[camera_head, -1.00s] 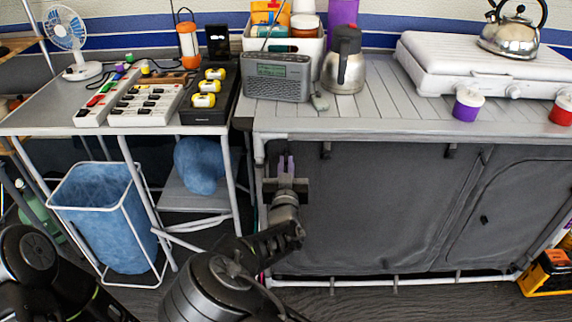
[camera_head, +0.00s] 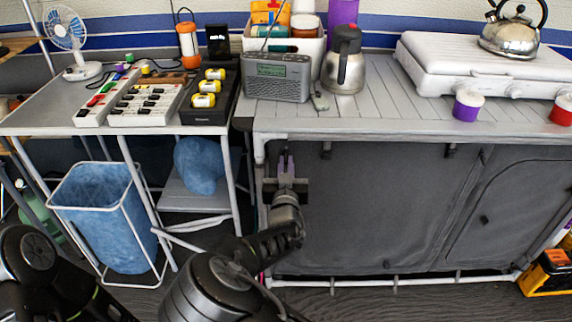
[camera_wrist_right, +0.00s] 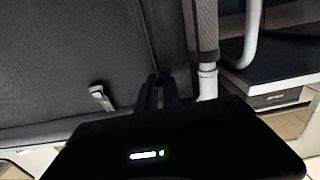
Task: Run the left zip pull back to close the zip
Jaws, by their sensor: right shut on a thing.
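The grey fabric front (camera_head: 370,215) of the kitchen unit hangs below the counter. My right gripper (camera_head: 286,162) is at the upper left end of this front, just below the counter edge and beside the left frame leg. Its purple-tipped fingers are shut; the left zip pull between them is hidden. In the right wrist view the dark fingers (camera_wrist_right: 158,92) meet the fabric (camera_wrist_right: 70,60) where a seam line runs, close to the white leg. Only dark links of my left arm show at the lower left; its gripper is out of view.
The counter (camera_head: 370,122) overhangs my right gripper. The white frame leg (camera_head: 259,190) stands just left of it. A blue bin (camera_head: 105,215) and a side table (camera_head: 60,110) stand further left. A pale strap (camera_wrist_right: 101,97) hangs near the fingers in the wrist view.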

